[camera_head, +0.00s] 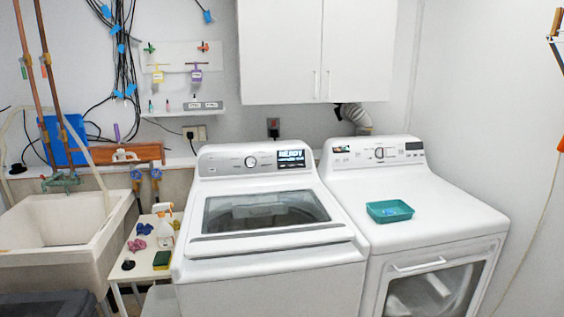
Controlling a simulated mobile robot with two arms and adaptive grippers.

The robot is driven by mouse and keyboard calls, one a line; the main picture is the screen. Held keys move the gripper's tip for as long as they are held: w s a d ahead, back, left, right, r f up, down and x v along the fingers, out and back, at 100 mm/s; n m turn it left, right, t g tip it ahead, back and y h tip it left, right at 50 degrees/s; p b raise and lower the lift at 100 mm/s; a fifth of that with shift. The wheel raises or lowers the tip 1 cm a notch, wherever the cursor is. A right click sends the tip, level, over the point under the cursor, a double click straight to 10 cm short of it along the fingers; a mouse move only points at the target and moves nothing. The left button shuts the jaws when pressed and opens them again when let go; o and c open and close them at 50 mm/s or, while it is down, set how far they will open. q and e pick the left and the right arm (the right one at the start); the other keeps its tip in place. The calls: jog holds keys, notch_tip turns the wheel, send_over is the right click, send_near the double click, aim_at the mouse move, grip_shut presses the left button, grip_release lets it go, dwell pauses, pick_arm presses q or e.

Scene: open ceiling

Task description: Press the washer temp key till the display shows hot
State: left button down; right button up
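The washer (268,222) is the white top-loader in the middle of the head view, with its glass lid closed. Its control panel (222,163) runs along the back, with a round knob (251,162) near the middle. The washer display (291,158) is lit at the right of the panel and seems to read "READY" in large letters, with smaller marks below that I cannot read. The temp key is too small to pick out. Neither of my grippers is in view.
A white dryer (432,207) stands right of the washer with a teal tray (390,211) on top. A small side table (142,268) with a spray bottle and sponge stands left, beside a utility sink (62,225). A white cabinet (290,50) hangs above.

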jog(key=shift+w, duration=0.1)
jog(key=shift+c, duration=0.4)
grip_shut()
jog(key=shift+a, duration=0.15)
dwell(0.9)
